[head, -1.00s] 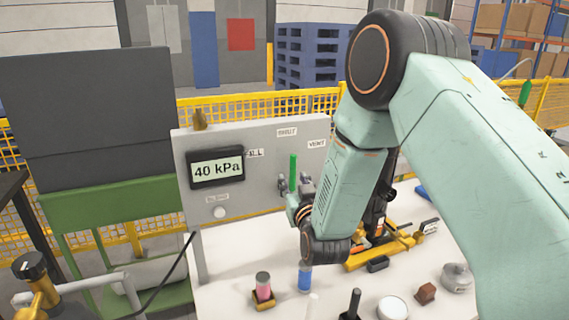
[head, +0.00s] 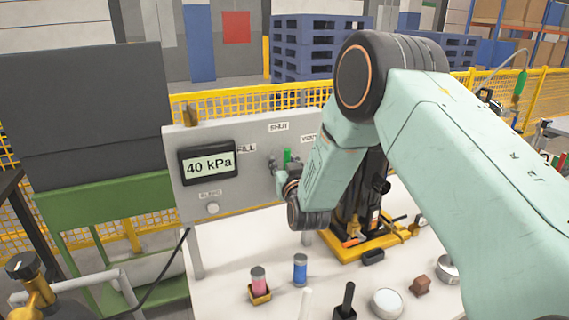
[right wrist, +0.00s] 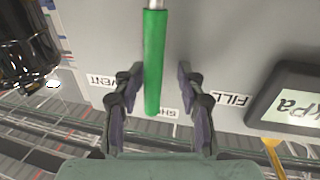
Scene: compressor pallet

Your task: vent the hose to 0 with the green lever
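The green lever (head: 287,156) stands on the grey panel (head: 235,135) and is partly hidden by my right gripper (head: 284,165) in the head view. In the right wrist view the green lever (right wrist: 154,60) points at the SHUT label (right wrist: 165,114). My right gripper (right wrist: 160,90) is open, with one finger on each side of the lever and a gap on both sides. The VENT label (right wrist: 103,80) and FILL label (right wrist: 232,99) lie to either side. The gauge (head: 208,163) reads 40 kPa. My left gripper is not in view.
A white bench (head: 232,255) in front of the panel holds a pink cylinder (head: 259,282), a blue cylinder (head: 300,268) and other small items. A black device on a yellow base (head: 350,250) stands right of my right wrist. A yellow fence (head: 225,105) runs behind.

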